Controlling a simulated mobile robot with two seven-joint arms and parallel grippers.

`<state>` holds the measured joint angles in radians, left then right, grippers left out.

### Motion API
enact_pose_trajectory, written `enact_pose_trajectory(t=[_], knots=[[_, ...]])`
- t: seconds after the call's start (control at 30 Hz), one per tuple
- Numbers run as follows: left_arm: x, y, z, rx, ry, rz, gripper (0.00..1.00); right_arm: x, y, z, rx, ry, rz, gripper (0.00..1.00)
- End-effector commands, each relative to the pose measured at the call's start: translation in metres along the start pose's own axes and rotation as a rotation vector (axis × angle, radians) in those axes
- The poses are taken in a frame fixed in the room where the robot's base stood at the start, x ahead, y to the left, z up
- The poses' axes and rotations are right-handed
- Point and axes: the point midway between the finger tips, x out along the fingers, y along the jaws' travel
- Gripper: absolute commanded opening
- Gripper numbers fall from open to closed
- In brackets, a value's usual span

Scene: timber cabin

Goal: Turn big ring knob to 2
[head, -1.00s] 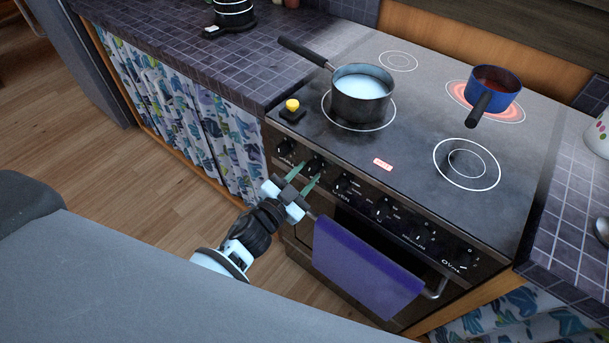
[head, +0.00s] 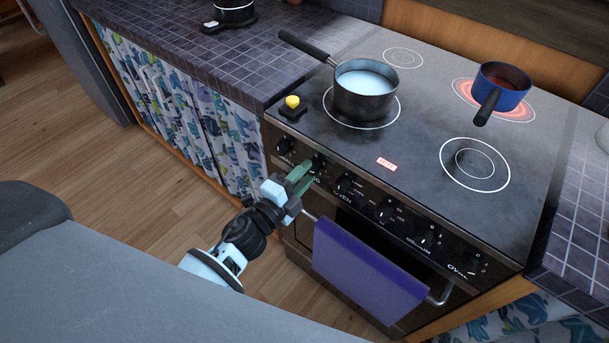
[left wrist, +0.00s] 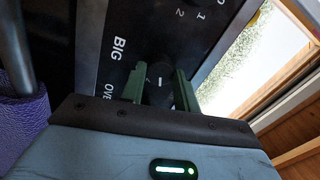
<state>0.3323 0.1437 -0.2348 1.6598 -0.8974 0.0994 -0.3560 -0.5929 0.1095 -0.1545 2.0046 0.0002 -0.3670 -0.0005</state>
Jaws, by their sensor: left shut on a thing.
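The stove (head: 420,140) has a row of black knobs along its front panel. My left gripper (head: 308,178) reaches the second knob from the left (head: 319,161). In the left wrist view, the green fingers of my left gripper (left wrist: 159,88) are shut on the sides of this round black knob (left wrist: 159,82), which bears a white pointer line. The word BIG (left wrist: 118,48) is printed on the panel beside it, and a 2 and a 1 show above. The fingers partly cover the knob. My right gripper is not in view.
A pot of pale liquid (head: 365,103) stands on the front left ring. A blue pan (head: 503,87) sits on the glowing back right ring. A purple towel (head: 365,270) hangs on the oven handle, right of my left gripper. A yellow-topped timer-like object (head: 292,108) lies near the front left corner.

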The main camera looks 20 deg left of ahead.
Motion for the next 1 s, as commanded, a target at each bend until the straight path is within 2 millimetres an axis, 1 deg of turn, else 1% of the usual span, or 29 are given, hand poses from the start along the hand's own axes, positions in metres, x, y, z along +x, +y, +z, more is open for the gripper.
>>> enact_pose_trajectory(t=[0.2, 0.5, 0.7, 1.0], knots=[[-0.001, 0.002, 0.001, 0.203, 0.009, 0.001, 0.08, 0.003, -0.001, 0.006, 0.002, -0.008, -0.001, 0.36], [0.0, 0.001, 0.002, 0.421, 0.021, -0.002, 0.08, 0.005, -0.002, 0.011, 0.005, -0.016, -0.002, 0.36], [0.0, 0.001, 0.001, 0.509, 0.025, -0.003, 0.08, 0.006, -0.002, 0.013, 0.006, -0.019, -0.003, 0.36], [0.0, 0.0, 0.001, 0.558, 0.027, -0.004, 0.08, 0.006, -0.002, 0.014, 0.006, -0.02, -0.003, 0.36]])
